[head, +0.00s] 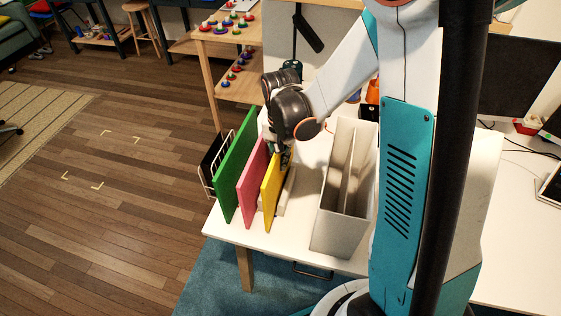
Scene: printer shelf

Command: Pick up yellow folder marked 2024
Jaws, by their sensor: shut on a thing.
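A yellow folder (270,192) stands upright on edge near the left end of the white table. Any mark on it is not visible from here. My gripper (284,158) is over the folder's upper edge and shut on it; the fingertips are partly hidden by my wrist. A pink folder (249,185) stands just left of the yellow one, and a green folder (236,165) stands left of that. I cannot tell whether the yellow folder is clear of its support.
A white file holder (336,230) with compartments stands to the right on the white table (235,231). A white wire rack (207,178) is at the table's left edge. A wooden shelf (222,90) with small colourful objects stands behind. A dark monitor (517,80) is at the right.

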